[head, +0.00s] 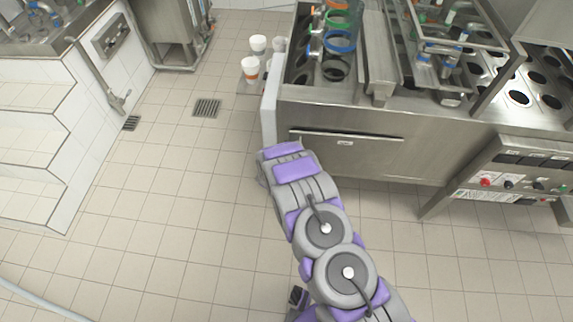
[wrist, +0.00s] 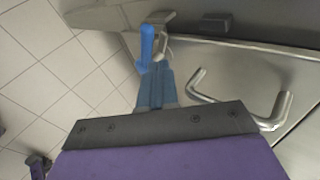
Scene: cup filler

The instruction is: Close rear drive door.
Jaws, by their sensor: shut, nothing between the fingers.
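The cup filler (head: 345,110) stands at the upper right in the head view, a steel machine with a flat front panel (head: 370,158). A pale upright panel (head: 268,112) stands at its left corner; I cannot tell for sure whether it is the rear drive door. In the wrist view a bent steel bar handle (wrist: 240,122) sits on a metal panel (wrist: 225,72), right of my gripper. My gripper (wrist: 148,55) has blue fingers, shut and empty, close to a metal edge; contact is unclear. In the head view my arm hides the fingers.
White cups (head: 250,68) stand left of the machine near the pale panel. A control box (head: 515,175) with knobs juts out at the right. A white tiled block (head: 40,150) stands at the left. The tiled floor (head: 170,220) between is clear, with drain grates (head: 206,108).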

